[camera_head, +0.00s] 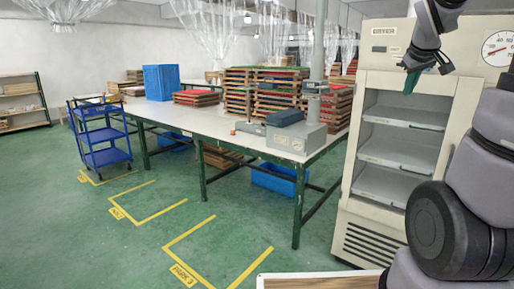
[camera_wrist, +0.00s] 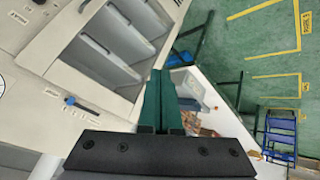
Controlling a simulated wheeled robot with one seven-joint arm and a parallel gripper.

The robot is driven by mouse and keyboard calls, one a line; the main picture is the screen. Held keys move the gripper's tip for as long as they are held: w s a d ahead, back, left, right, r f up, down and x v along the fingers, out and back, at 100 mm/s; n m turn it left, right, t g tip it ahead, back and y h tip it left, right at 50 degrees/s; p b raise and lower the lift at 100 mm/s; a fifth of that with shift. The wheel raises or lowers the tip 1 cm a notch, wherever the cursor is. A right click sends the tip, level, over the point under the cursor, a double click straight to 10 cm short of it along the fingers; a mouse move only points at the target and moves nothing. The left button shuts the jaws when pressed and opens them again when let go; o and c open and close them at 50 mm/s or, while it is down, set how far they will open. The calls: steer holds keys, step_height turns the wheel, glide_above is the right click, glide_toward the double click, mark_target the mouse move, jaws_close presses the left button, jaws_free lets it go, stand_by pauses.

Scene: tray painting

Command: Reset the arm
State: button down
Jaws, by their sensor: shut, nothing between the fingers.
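My gripper (camera_head: 411,81) is raised at the upper right of the head view, in front of the top of a cream cabinet with open shelves. Its green fingers point down and hold nothing. In the wrist view my gripper (camera_wrist: 160,78) shows its two green fingers side by side and closed together. Nothing is between them. My arm rises along the right edge of the head view.
The cream cabinet (camera_head: 375,232) stands close on the right. A long table (camera_head: 190,118) carries stacked trays (camera_head: 262,92), a blue crate (camera_head: 161,82) and a grey device (camera_head: 296,138). A blue cart (camera_head: 105,158) stands left. Green floor between is clear.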

steer(key=s+a+m+y, duration=0.5)
steer(key=s+a, duration=1.5)
steer(key=shift+a+m, duration=0.2)
steer(key=shift+m, duration=0.2)
steer(key=shift+s, duration=0.1)
